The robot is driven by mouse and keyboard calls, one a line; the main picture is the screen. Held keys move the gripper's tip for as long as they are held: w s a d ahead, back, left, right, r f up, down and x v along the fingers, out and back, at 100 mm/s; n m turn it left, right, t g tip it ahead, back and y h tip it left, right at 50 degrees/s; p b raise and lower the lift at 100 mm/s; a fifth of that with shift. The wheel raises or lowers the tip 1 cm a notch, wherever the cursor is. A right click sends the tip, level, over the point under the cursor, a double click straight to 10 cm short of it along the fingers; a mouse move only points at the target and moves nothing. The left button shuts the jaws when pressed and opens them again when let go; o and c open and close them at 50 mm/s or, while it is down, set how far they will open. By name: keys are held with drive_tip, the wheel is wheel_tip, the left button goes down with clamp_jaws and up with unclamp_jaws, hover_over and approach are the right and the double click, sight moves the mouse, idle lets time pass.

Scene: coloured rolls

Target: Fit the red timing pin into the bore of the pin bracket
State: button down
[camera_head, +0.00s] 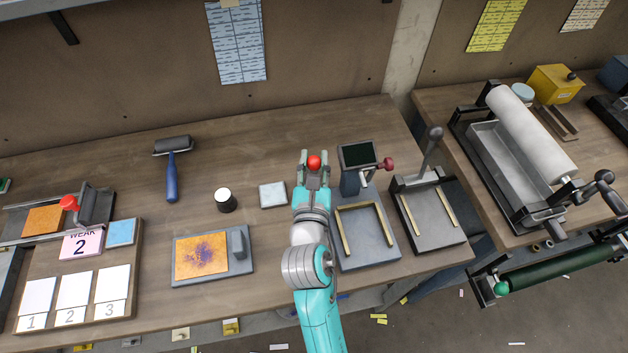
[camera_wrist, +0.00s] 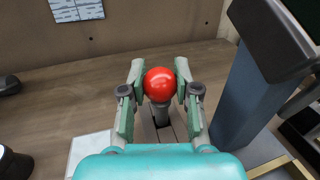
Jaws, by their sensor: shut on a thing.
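The red timing pin has a round red head (camera_head: 314,163) and a grey shank. In the wrist view its head (camera_wrist: 160,84) sits between the fingertips, with the shank pointing down. My gripper (camera_head: 315,160) is shut on the pin and holds it upright over the back part of the table, left of the dark-screened device. In the wrist view a small dark block shows below the shank; I cannot tell whether it is the pin's lower end or part of a fixture. I cannot pick out the pin bracket or its bore with certainty.
The screened device (camera_head: 359,155) on a blue-grey post stands close to the right of my gripper. A pale block (camera_head: 272,194) and a black jar with a white top (camera_head: 226,200) are to the left. A blue-handled roller (camera_head: 172,178) lies farther left. Wood behind my gripper is clear.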

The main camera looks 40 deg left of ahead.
drive_tip(key=shift+r, duration=2)
drive_tip(key=shift+s, duration=0.1)
